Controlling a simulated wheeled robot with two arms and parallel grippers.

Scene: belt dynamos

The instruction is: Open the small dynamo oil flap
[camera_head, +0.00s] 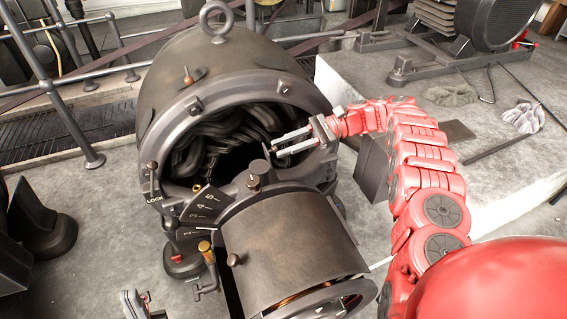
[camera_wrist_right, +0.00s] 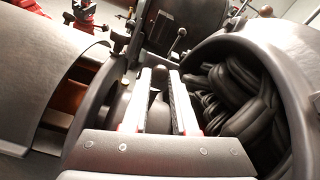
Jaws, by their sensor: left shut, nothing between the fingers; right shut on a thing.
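A dark dynamo drum (camera_head: 235,78) stands at the centre in the head view, its round front showing black coils inside, also in the wrist view (camera_wrist_right: 240,95). A second, smaller cylinder (camera_head: 290,240) sits in front of it. My right gripper (camera_head: 273,146) reaches in from the right to the lower right rim of the opening. My left gripper (camera_head: 137,304) is shut and empty at the bottom edge, partly cut off.
A numbered scale plate (camera_head: 203,205) and a LOCK lever (camera_head: 152,180) sit at the drum's lower left. A brass-topped handle (camera_head: 206,262) stands below. Pipe railings (camera_head: 60,95) run at the left. A pale plinth (camera_head: 480,150) with crumpled cloths (camera_head: 523,117) lies right.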

